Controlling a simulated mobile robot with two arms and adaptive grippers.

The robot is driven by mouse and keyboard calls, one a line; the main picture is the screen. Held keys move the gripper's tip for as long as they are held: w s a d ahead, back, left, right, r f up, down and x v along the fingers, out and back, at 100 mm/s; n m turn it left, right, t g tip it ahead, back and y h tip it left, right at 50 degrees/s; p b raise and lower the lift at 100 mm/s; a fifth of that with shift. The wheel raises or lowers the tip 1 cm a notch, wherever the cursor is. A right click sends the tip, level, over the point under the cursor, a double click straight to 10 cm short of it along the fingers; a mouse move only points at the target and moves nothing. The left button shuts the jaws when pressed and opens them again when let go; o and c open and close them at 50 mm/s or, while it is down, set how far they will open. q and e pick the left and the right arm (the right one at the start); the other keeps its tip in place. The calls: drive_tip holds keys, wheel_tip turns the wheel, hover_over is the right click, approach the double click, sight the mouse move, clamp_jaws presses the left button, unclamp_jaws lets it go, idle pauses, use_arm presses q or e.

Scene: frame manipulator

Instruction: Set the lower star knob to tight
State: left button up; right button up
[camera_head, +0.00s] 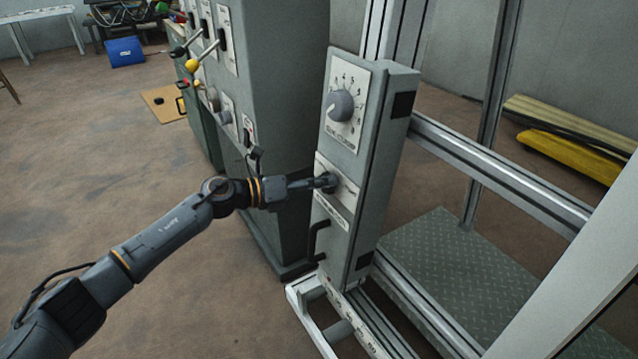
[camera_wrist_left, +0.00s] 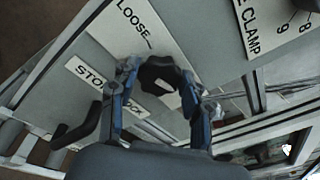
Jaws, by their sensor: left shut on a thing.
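The lower star knob, dark and lobed, sits on a white label plate low on the grey panel's front; it shows in the left wrist view (camera_wrist_left: 158,72). My left gripper (camera_head: 324,182) reaches the panel from the left in the head view and covers most of the knob there. In the left wrist view its two blue-grey fingers (camera_wrist_left: 160,88) stand on either side of the knob, shut on it. The word LOOSE (camera_wrist_left: 137,23) is readable on the plate (camera_head: 345,197); a tight mark is not visible. My right gripper is not in view.
A grey numbered dial knob (camera_head: 340,105) sits above on the same panel. A black handle (camera_head: 318,240) is below. A grey cabinet (camera_head: 280,80) with levers stands close on the left. Metal frame rails (camera_head: 500,175) run to the right. The floor at left is open.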

use_arm(q)
drive_tip(key=shift+f, duration=0.1)
drive_tip(key=o, duration=1.1)
drive_tip(key=shift+o, duration=0.2)
drive_tip(key=v, duration=1.2)
